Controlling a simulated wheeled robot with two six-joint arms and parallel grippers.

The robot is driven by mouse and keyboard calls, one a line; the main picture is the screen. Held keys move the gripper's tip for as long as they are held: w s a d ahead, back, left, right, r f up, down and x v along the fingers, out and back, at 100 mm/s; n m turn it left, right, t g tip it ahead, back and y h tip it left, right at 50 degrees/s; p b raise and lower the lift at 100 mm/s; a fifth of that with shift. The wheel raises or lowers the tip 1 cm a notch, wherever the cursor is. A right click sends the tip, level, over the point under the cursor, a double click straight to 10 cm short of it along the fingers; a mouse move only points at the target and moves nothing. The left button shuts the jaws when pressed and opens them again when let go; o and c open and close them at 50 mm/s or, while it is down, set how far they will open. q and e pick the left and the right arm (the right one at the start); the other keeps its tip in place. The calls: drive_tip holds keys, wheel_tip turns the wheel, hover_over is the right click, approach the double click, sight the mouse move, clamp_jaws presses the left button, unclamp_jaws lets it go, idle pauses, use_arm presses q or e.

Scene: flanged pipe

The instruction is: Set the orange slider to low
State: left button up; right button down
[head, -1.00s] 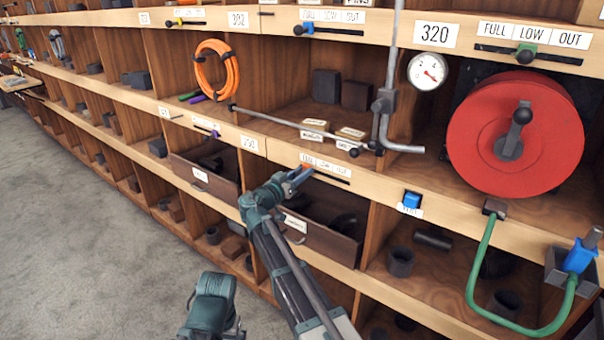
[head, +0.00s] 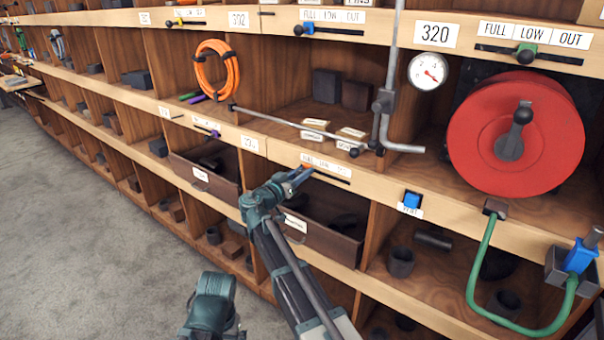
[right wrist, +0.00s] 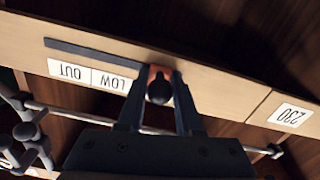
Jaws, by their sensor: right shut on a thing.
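The orange slider (right wrist: 152,72) has a dark round knob and sits in a dark slot on a light wooden shelf edge. In the right wrist view its label strip is upside down; LOW (right wrist: 112,82) and OUT (right wrist: 70,71) are readable. The slider is beside LOW, on the side away from OUT, at the FULL end of the slot. My right gripper (right wrist: 158,90) is shut on the slider's knob and hides the FULL label there. In the head view my right gripper (head: 303,177) is at the slot's left end. My left arm shows at the bottom; its fingers are not clear.
A thin grey rod (head: 290,123) runs just above this shelf edge, near a vertical grey pipe (head: 390,75). Open drawers (head: 318,238) lie below. A red wheel (head: 515,130) and a green hose (head: 478,270) are to the right. Grey floor (head: 80,230) is clear at left.

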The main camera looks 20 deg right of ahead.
sight(325, 174)
idle(0.3)
drive_tip(key=s+d, duration=0.4)
drive_tip(key=s, duration=0.1)
drive_tip(key=shift+w+a, duration=0.1)
drive_tip(key=shift+a, duration=0.05)
drive_tip(key=c, duration=0.6)
unclamp_jaws()
drive_tip(key=shift+a, duration=0.1)
